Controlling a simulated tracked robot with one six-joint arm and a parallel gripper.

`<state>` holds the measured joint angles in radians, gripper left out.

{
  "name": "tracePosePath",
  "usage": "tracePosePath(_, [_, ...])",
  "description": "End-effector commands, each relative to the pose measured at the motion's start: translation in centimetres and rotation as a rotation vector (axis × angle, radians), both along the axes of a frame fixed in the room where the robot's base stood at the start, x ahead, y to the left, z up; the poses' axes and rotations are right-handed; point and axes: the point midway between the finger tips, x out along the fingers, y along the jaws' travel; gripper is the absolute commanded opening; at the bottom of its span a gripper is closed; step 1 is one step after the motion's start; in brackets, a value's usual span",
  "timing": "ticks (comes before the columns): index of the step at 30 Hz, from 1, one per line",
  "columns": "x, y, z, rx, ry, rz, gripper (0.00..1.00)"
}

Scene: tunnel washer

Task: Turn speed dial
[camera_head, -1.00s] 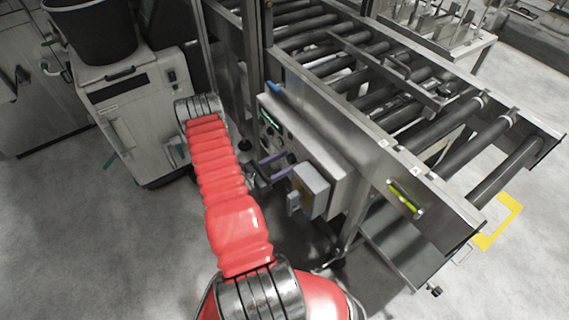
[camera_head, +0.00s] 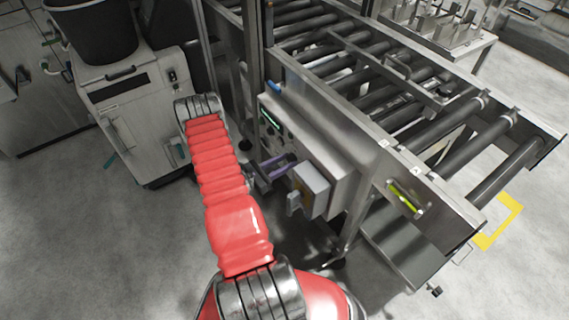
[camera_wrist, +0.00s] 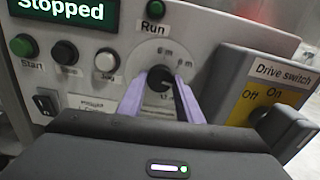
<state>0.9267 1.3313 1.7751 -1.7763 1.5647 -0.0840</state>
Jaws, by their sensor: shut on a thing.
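The speed dial (camera_wrist: 159,77) is a black round knob on a pale round scale plate, in the middle of the wrist view. The scale has small marks such as "6 m"; the knob's exact setting is hard to read. My gripper (camera_wrist: 161,84) has one purple finger on each side of the knob and is shut on it. In the head view my gripper (camera_head: 275,164) reaches the front of the control box (camera_head: 325,160), and the dial is too small to make out there.
The display (camera_wrist: 65,10) reads "Stopped". The drive switch box (camera_wrist: 262,85) juts out close at the right. A roller conveyor (camera_head: 400,105) stands behind.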

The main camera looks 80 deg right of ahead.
Motion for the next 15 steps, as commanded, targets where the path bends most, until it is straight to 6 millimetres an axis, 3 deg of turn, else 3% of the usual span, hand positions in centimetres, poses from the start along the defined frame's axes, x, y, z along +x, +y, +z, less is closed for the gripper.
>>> tracePosePath(15, [-0.05, -0.30, 0.00, 0.198, 0.223, -0.001, 0.10])
